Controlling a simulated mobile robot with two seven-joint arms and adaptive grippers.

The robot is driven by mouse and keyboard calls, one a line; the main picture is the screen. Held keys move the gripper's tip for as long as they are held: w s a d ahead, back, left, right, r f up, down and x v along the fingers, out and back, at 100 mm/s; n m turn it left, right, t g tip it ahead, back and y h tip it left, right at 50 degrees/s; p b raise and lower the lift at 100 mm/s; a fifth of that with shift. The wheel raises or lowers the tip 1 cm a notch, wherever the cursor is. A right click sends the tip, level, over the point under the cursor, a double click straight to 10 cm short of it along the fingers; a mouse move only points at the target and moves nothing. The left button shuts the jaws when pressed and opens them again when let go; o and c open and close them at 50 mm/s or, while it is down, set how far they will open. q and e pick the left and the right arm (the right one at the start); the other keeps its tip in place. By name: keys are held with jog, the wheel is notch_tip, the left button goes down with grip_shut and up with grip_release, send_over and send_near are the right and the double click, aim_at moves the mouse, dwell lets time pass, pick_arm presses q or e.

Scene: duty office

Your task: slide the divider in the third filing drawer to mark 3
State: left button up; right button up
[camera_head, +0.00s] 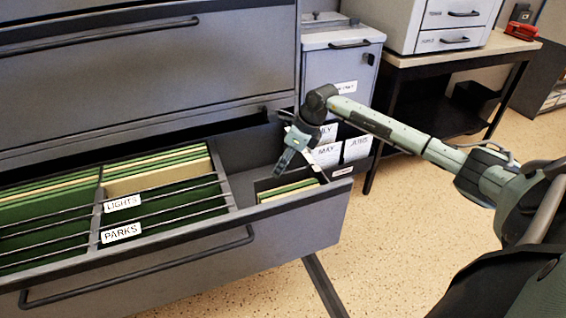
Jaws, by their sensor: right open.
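An open filing drawer (60,285) juts out of the grey cabinet at the left. It holds green and cream folders behind tabs reading LIGHTS (123,203) and PARKS (121,233). A small compartment at its right end holds several folders (290,190). My right gripper (297,162) points down over this right end, above or just behind the small folders, with open, empty fingers. I cannot tell whether it touches anything. I cannot clearly make out the sliding divider or any numbered marks; my gripper covers part of that area. My left gripper is out of view.
A closed drawer (150,65) is above the open one. A small grey cabinet (334,75) and a table (440,57) with a white drawer unit (440,25) stand behind.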

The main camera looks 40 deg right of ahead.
jog(key=shift+f, duration=0.1)
grip_shut()
dwell(0.4)
